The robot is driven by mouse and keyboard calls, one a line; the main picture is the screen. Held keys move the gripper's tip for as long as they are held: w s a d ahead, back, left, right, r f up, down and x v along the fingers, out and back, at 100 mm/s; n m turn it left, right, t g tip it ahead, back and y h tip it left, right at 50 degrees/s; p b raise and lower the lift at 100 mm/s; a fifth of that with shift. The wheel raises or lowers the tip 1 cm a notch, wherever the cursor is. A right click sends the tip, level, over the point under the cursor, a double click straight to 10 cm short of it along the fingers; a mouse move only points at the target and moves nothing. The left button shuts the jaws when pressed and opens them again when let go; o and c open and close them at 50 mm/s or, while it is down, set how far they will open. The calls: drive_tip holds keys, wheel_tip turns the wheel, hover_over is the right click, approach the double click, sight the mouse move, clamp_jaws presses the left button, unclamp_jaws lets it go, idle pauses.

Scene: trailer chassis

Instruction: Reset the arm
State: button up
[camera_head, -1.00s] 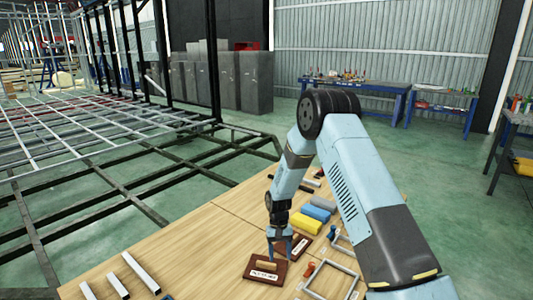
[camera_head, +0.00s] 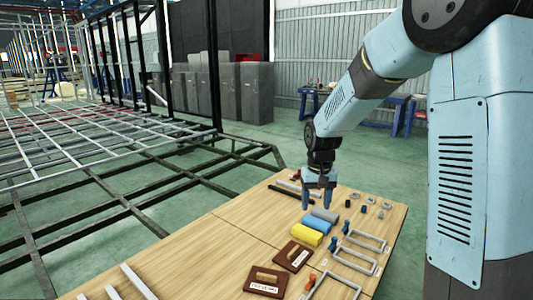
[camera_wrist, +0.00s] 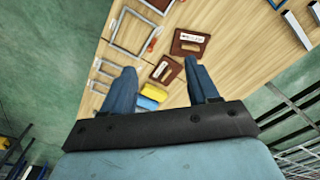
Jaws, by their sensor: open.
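My gripper (camera_head: 319,197) points down above the far part of the wooden table, close behind the grey, blue and yellow blocks. Its two blue fingers are apart and hold nothing. In the wrist view my gripper (camera_wrist: 160,85) is also open, with the table below and beyond its fingers. My blue arm reaches in from the upper right in the head view.
The wooden table (camera_head: 215,235) carries a yellow block (camera_head: 308,233), a blue block (camera_head: 317,223), two brown handled plates (camera_head: 265,282), several grey frames (camera_head: 355,260) and metal bars. A dark trailer chassis frame (camera_head: 95,190) stands left. Blue workbenches and grey cabinets (camera_head: 240,90) stand behind.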

drive_tip(key=s+d+r+t, duration=0.2)
drive_tip(key=s+d+r, duration=0.3)
drive_tip(key=s+r, duration=0.65)
drive_tip(key=s+d+r+t, duration=0.1)
drive_tip(key=s+d+r, duration=0.1)
drive_tip(key=s, duration=0.5)
drive_tip(key=s+d+r+m+t, duration=0.1)
drive_tip(key=s+t, duration=0.1)
drive_tip(key=s, duration=0.6)
drive_tip(key=shift+s+d+r, duration=0.15)
drive_tip(key=shift+d+r, duration=0.2)
drive_tip(key=shift+d, duration=0.05)
